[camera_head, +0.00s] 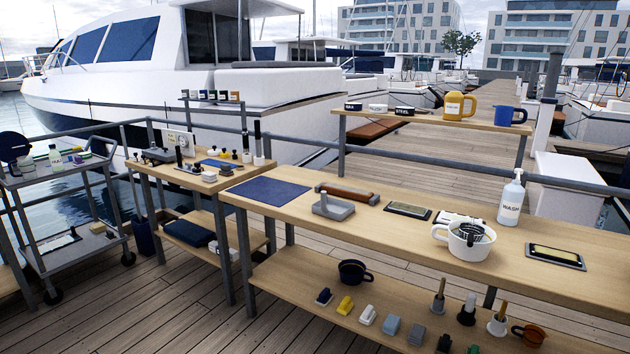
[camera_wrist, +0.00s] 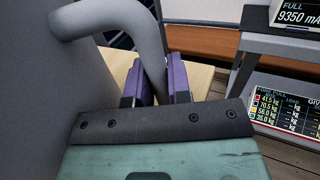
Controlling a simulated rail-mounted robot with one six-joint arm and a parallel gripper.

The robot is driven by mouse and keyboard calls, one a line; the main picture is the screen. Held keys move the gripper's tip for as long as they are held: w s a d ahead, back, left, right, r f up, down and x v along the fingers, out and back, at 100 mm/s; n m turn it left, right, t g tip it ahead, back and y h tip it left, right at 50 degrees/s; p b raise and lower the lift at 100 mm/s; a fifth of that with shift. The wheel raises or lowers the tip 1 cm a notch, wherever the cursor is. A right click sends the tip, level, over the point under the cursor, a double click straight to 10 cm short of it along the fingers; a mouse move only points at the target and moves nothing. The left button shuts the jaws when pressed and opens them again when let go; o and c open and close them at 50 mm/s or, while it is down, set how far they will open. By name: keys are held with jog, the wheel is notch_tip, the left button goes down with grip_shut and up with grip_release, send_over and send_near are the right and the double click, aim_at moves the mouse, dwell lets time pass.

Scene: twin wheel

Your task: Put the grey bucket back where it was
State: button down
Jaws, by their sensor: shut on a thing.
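In the wrist view a large smooth grey vessel, which I take to be the grey bucket (camera_wrist: 32,95), fills the left side. Its thick rounded handle (camera_wrist: 110,14) arches over toward the middle. My gripper (camera_wrist: 158,78) has purple fingers on either side of the handle's lower part and is shut on it. The bucket's rim, base and contents are out of view, so I cannot tell whether it touches a surface. Neither my gripper nor the grey bucket shows in the head view.
In the head view a raised shelf (camera_head: 425,119) holds a yellow jug (camera_head: 455,106) and a blue jug (camera_head: 506,116). The wrist view shows a lit display (camera_wrist: 283,104) at right.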

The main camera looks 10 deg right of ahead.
jog(key=shift+f+b, duration=0.3)
jog(key=shift+f, duration=0.05)
jog(key=c, duration=1)
grip_release()
jog(key=shift+o, duration=0.6)
jog(key=shift+o, duration=1.1)
jog(key=v, duration=1)
jog(key=shift+a, duration=0.4)
jog(key=shift+r, duration=0.1)
